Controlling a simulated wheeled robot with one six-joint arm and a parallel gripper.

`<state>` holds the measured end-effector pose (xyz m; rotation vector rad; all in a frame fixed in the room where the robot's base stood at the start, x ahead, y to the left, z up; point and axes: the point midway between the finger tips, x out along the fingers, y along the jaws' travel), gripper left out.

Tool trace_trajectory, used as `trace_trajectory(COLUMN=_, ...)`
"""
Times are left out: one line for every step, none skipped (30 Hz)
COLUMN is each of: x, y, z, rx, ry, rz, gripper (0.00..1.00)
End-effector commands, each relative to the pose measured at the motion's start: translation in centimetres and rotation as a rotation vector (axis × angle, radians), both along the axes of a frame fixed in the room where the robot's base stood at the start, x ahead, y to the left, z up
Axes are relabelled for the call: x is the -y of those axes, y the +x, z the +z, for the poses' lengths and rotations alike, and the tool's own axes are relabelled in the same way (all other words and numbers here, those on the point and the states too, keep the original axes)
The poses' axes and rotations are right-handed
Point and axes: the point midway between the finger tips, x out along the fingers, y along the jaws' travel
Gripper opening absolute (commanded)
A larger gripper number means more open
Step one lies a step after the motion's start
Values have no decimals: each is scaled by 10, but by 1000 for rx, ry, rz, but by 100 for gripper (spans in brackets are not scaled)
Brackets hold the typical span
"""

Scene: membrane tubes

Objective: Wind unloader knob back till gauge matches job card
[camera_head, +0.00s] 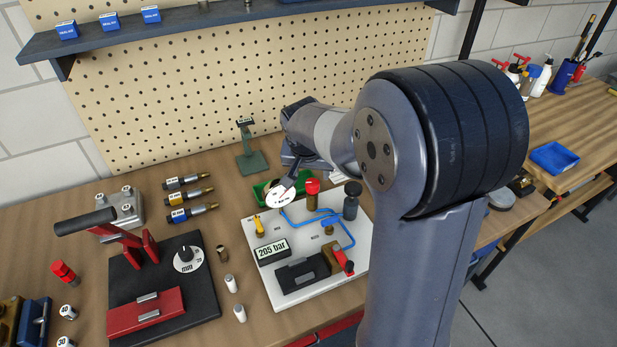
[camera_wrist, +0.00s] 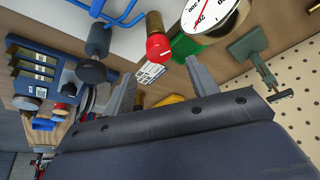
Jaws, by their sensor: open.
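A red knob (camera_head: 312,186) on a brass stem stands at the back of the white plate (camera_head: 262,284). A dark knob (camera_head: 352,188) on a grey body is to its right. I cannot tell for certain which is the unloader knob. In the wrist view, the red knob (camera_wrist: 158,46) lies beyond my open, empty gripper (camera_wrist: 161,86), apart from the fingers. The dark knob (camera_wrist: 91,71) is to the left. A white round gauge (camera_wrist: 207,12) is cut off by the top edge; its reading is unclear. A small white card (camera_wrist: 150,73) is too small to read.
Blue tubes (camera_head: 345,234) run across the plate. A red lever valve (camera_head: 343,260) is at its front right. A black press base (camera_head: 205,280) stands left. A green stand (camera_head: 247,150) is behind. Small white cylinders (camera_head: 231,284) stand between the bases.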

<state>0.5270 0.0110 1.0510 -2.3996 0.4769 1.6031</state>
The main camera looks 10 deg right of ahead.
Motion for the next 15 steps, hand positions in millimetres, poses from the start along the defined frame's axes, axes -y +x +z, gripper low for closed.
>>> trace_trajectory(x=2, y=3, z=-9, rx=-6, ry=-1, rz=-1, gripper=56)
trace_trajectory(x=3, y=5, z=-14, rx=-7, ry=0, rz=-1, gripper=56)
trace_trajectory(x=4, y=7, z=-20, rx=-6, ry=0, rz=-2, gripper=56)
trace_trajectory(x=5, y=8, z=-25, rx=-6, ry=0, rz=-2, gripper=56)
trace_trajectory(x=5, y=10, z=-29, rx=-5, ry=1, rz=-2, gripper=56)
trace_trajectory(x=6, y=12, z=-34, rx=-5, ry=-1, rz=-2, gripper=56)
trace_trajectory(x=7, y=13, z=-37, rx=-3, ry=0, rz=-2, gripper=56)
trace_trajectory(x=7, y=15, z=-40, rx=-3, ry=-1, rz=-1, gripper=56)
trace_trajectory(x=7, y=16, z=-43, rx=-3, ry=-1, rz=-1, gripper=56)
trace_trajectory(x=8, y=17, z=-46, rx=-3, ry=-1, rz=-1, gripper=56)
trace_trajectory(x=8, y=17, z=-48, rx=-2, ry=0, rz=0, gripper=56)
trace_trajectory(x=8, y=18, z=-50, rx=-2, ry=0, rz=0, gripper=56)
trace_trajectory(x=8, y=19, z=-51, rx=-1, ry=0, rz=0, gripper=56)
trace_trajectory(x=8, y=19, z=-52, rx=-1, ry=0, rz=0, gripper=56)
trace_trajectory(x=9, y=19, z=-52, rx=-1, ry=0, rz=0, gripper=56)
